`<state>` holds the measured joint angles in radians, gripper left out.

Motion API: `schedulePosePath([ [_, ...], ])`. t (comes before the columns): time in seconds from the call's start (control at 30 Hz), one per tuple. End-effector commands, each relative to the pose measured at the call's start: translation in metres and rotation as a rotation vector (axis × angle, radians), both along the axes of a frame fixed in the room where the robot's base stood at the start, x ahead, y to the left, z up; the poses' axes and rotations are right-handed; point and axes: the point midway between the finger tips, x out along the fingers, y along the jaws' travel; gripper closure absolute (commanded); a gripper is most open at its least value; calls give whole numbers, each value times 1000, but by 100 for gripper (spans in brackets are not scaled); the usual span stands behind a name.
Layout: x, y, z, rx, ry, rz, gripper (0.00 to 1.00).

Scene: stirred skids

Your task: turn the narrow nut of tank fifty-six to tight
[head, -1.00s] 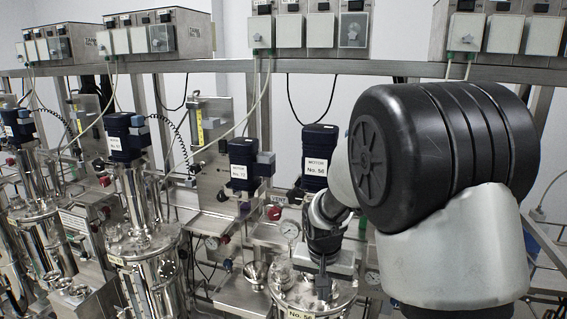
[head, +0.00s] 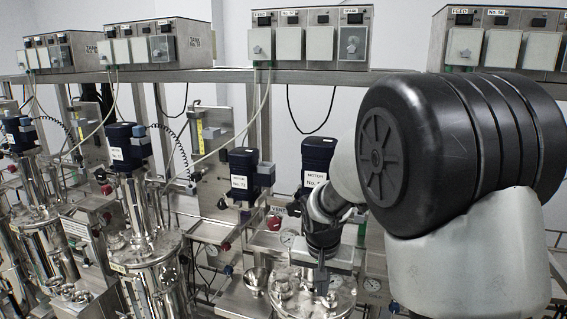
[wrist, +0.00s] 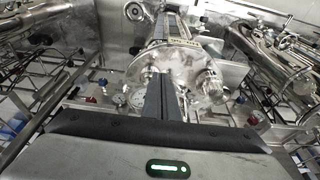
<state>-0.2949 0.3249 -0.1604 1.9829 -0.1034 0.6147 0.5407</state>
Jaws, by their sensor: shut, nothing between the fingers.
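Tank fifty-six is the steel vessel at the bottom middle of the head view, with a round lid (head: 337,298) and a dark motor labelled No. 56 (head: 317,160) standing behind my arm. Its lid (wrist: 140,68) also fills the middle of the wrist view, with fittings around it and an upside-down label (wrist: 183,43). My gripper (head: 322,287) points down over the lid. In the wrist view its dark fingers (wrist: 163,98) are together and hold nothing. They hide part of the lid. I cannot make out which fitting is the narrow nut, nor whether the fingertips touch anything.
A neighbouring motor (head: 242,172) stands close left of my gripper, with a steel funnel (head: 256,280) below it. More tanks (head: 145,245) stand further left. Gauges and valves fill the back panel. Control boxes (head: 310,38) sit on the rail above.

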Motion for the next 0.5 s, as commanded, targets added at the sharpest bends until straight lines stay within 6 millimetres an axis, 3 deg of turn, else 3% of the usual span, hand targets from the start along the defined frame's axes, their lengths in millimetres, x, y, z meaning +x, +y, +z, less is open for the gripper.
schedulePosePath([
  [0.07, 0, 0, 10, 0, 0, 0, 100],
  [0.37, 0, 0, 10, 0, 1, 0, 100],
  [0.5, -5, -2, 19, 4, -6, 6, 100],
])
